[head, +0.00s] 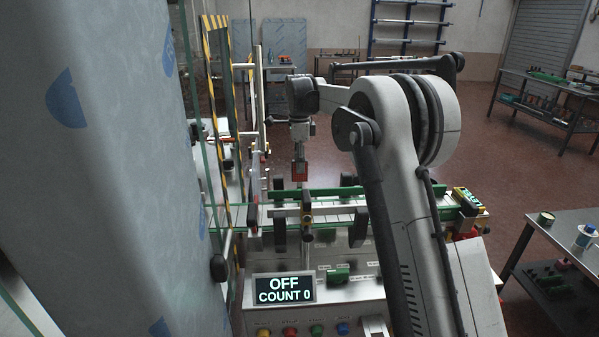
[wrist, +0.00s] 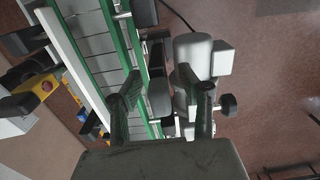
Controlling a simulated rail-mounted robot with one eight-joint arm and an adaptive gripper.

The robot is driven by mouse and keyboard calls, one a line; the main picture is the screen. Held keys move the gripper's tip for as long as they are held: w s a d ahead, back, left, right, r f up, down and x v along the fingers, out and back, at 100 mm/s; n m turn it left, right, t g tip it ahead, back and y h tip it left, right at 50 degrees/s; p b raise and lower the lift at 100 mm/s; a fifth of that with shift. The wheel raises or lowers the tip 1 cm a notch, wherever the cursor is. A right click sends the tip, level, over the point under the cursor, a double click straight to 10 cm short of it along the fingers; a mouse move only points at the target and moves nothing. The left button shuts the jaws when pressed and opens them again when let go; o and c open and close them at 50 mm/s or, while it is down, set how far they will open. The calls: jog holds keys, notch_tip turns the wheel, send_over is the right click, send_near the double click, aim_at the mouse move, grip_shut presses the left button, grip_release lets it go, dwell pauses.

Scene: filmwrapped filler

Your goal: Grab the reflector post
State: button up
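My gripper (head: 299,172) hangs pointing down above the far side of the conveyor (head: 330,212) in the head view. An orange-red patch shows at its lower end; I cannot tell whether it belongs to the gripper. In the wrist view its two dark fingers (wrist: 168,88) stand apart with nothing clasped between them. A short dark upright post with a yellowish top (head: 307,205) stands at the conveyor's near side, below the gripper in the picture. It may be the reflector post, but I cannot tell for sure. In the wrist view, dark brackets and a grey motor show beyond the fingers.
A control panel with an OFF, COUNT 0 display (head: 284,289) fronts the conveyor. A large film-wrapped column (head: 100,150) fills the left. A yellow-black striped frame (head: 232,75) stands left of the gripper. A side table (head: 565,240) is at right. Air above the belt is clear.

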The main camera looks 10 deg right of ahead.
grip_shut()
jog(key=shift+r, duration=0.1)
dwell(0.3)
